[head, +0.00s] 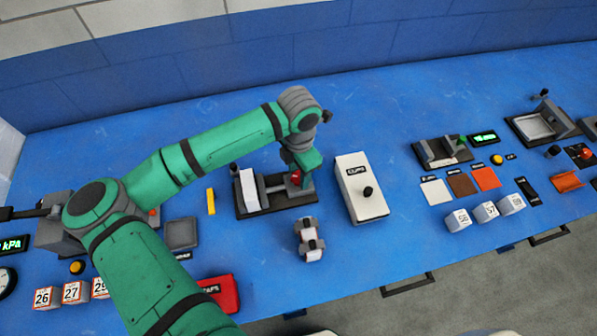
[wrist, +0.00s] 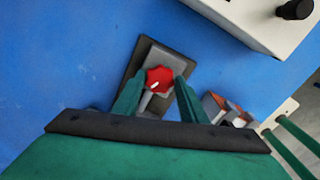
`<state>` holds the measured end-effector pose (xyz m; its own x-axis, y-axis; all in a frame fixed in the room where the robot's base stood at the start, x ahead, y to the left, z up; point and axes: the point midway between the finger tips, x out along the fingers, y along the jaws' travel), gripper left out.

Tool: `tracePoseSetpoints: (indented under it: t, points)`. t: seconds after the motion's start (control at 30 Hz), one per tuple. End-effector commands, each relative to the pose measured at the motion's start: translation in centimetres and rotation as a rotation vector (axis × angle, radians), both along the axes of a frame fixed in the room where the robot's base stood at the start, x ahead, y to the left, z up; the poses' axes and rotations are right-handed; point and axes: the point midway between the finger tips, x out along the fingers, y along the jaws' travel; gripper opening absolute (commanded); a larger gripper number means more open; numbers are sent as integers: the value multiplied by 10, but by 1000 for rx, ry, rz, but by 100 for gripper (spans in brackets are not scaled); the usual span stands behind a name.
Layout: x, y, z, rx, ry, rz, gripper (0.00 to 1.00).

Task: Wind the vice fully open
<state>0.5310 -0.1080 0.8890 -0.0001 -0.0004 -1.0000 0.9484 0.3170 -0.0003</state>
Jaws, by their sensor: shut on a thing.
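The vice (head: 249,190) sits on a dark base plate on the blue bench, with a pale jaw block at its left and a grey block at its right. A gap with bars across it shows between the two blocks. A red lobed knob (wrist: 158,78) with a white mark sits on the grey end block in the wrist view. My gripper (head: 299,178) reaches down over the right end of the vice and is shut on the red knob, one green finger on each side. In the head view my gripper hides most of the knob.
A white box (head: 361,188) labelled CUPS with a black knob stands close to the right of the vice. A small grey and pale part (head: 310,240) lies just in front. A yellow bar (head: 211,201) lies to the left. A red case (head: 222,292) is near the front edge.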

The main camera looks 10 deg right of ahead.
Motion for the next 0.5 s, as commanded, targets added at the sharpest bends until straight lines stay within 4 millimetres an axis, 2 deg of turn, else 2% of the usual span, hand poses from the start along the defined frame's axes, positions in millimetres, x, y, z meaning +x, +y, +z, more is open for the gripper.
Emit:
tracePoseSetpoints:
  t: [0.27,0.5]
  points:
    - [0,0,0,2,1,65,16]
    - [0,1,0,3,-1,233,16]
